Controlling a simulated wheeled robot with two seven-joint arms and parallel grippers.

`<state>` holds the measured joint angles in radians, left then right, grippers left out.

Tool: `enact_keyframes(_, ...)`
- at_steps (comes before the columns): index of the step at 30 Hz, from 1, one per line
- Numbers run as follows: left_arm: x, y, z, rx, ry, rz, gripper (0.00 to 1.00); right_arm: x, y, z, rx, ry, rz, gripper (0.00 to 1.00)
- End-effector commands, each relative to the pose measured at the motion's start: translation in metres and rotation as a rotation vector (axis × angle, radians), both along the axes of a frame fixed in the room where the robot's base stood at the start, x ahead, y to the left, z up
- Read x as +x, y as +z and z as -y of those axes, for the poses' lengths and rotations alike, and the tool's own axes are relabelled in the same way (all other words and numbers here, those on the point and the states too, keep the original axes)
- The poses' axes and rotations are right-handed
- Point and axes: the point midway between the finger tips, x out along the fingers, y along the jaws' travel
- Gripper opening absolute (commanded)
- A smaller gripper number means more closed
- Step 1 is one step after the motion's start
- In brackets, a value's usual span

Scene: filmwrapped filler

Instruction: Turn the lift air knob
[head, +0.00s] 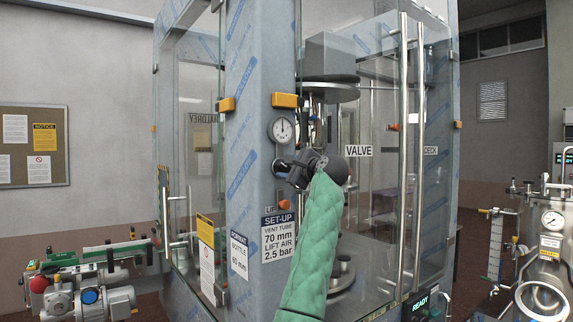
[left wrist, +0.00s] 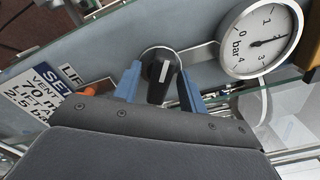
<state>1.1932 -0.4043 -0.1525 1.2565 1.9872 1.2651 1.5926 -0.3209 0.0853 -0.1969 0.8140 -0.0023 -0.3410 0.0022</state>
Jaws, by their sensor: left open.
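The lift air knob (left wrist: 161,72) is a black round knob with a white line on its bar grip, mounted on the grey-blue machine post. In the left wrist view it sits between the two blue fingers of my left gripper (left wrist: 160,80), which is open around it; I cannot tell whether either finger touches it. In the head view my left gripper (head: 282,166) is at the post below the gauge and hides most of the knob. The round bar gauge (head: 281,130) is beside the knob, and its needle points between 1 and 3 in the left wrist view (left wrist: 260,38). My right gripper is not in view.
The set-up label (head: 278,237) below the knob reads lift air 2.5 bar. Glass doors with a long vertical handle (head: 402,170) stand to the right. Orange clamps (head: 287,100) stick out above the gauge. A motor and pump unit (head: 90,290) is at lower left.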

Motion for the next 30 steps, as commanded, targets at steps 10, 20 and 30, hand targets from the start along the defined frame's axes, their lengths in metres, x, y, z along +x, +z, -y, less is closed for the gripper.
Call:
enact_keyframes(10,0.0032,-0.0003,-0.0021,0.000,-0.001,0.001,0.42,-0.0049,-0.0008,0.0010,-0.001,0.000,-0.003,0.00)
enact_keyframes(20,0.0031,-0.0004,-0.0022,0.000,-0.001,0.001,0.00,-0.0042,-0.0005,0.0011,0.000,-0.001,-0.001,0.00)
enact_keyframes(30,0.0030,-0.0011,-0.0020,0.051,-0.001,-0.036,0.00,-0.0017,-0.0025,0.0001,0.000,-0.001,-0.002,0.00)
